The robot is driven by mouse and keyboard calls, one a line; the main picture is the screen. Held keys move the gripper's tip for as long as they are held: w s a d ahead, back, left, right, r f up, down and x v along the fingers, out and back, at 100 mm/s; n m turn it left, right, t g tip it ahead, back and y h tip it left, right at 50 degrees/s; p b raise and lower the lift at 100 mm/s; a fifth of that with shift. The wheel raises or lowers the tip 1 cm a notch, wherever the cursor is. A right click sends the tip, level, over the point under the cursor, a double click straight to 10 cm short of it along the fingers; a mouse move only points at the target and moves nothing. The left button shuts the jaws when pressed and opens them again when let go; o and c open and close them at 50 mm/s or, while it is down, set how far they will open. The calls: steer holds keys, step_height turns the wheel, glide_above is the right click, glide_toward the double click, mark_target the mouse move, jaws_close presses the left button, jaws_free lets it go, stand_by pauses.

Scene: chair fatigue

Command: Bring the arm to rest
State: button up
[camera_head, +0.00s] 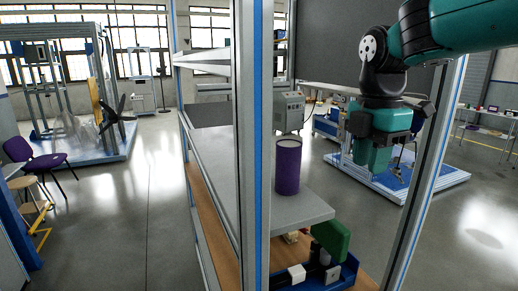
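My arm, teal and black, reaches in from the upper right. Its wrist bends down, and my gripper (373,150) hangs at the right, in front of the dark panel and the open floor behind. I cannot make out whether its fingers are open or shut. No held object can be made out at it. A purple cylinder with a grey top (288,172) stands upright on a grey plate (307,208), left of my gripper and apart from it.
Aluminium posts with blue strips (253,150) stand close in front, with another post (425,180) right of my gripper. A green block (331,238) sits below the plate. A purple chair (38,160) is at the left. Grey floor (120,220) lies open at centre left.

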steer(key=s+a+f+m+y+b, duration=0.2)
steer(key=s+f+m+b, duration=0.2)
steer(key=s+f+m, duration=0.3)
steer(key=s+a+f+m+y+b, duration=0.2)
steer(key=s+f+m, duration=0.6)
steer(key=s, duration=0.6)
steer(key=shift+s+a+f+b, duration=0.25)
steer(key=shift+s+f+b, duration=0.1)
steer(key=shift+f+b, duration=0.5)
